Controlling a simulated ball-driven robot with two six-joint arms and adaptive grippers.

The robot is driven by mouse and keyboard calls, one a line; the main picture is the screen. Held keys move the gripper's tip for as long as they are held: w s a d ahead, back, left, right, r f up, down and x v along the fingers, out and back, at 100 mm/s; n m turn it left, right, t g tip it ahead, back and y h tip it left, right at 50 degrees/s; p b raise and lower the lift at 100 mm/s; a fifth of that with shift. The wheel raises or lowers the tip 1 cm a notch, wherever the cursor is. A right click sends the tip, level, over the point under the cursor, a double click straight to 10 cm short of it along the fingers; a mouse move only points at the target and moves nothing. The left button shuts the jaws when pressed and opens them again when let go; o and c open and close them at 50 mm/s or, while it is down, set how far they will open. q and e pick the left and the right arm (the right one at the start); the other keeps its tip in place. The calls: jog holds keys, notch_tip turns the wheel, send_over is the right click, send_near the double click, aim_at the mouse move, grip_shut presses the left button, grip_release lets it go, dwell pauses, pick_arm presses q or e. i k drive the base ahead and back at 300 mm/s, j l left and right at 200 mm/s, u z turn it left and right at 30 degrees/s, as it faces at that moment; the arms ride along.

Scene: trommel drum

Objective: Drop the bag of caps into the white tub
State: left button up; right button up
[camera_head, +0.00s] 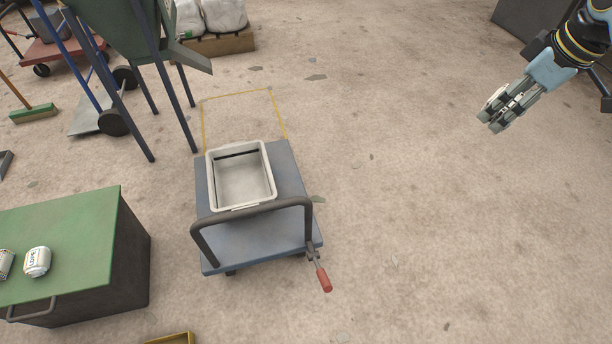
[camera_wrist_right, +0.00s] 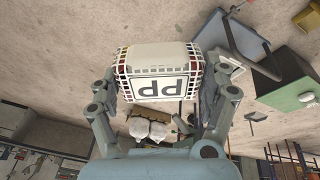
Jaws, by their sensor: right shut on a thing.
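The white tub (camera_head: 241,176) stands upright on the blue cart, and its visible inside is empty. My right gripper (camera_head: 497,110) is high at the upper right of the head view, well to the right of the tub. In the right wrist view it is shut on a bag (camera_wrist_right: 160,72) with mesh sides and a white label reading PP upside down. The fingers hold the bag from both sides. My left gripper is not in view.
The blue cart (camera_head: 262,238) has a dark handle and a red-handled clamp (camera_head: 322,278). A green-topped cabinet (camera_head: 75,235) at left carries two small white bags, one marked LDPE (camera_head: 37,261). A green hopper on legs (camera_head: 130,30) stands behind. The floor right of the cart is clear.

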aim_at(249, 189)
jog(key=l+z, duration=0.35)
jog(key=l, duration=0.15)
jog(key=i+l+z, duration=0.1)
jog(key=l+z, duration=0.25)
jog(key=i+l+z, duration=0.15)
jog(key=l+z, duration=0.15)
jog(key=l, duration=0.25)
jog(key=i+l+u, duration=0.4)
jog(key=i, duration=0.3)
jog(key=i+l+u, duration=0.35)
jog(key=i+l, duration=0.2)
jog(key=i+j+u, duration=0.1)
jog(key=i+u, duration=0.75)
jog(key=i+l+u, duration=0.15)
jog(key=i+u, duration=0.3)
jog(key=i+l+u, duration=0.25)
jog(key=u, duration=0.15)
jog(key=i+u, duration=0.15)
jog(key=u, duration=0.35)
jog(key=i+l+u, duration=0.15)
jog(key=u, duration=0.3)
jog(key=i+l+u, duration=0.15)
jog(key=u, duration=0.35)
jog(key=i+l+u, duration=0.1)
jog(key=u, duration=0.4)
jog(key=l+u, duration=0.35)
jog(key=u, duration=0.15)
jog(key=i, duration=0.05)
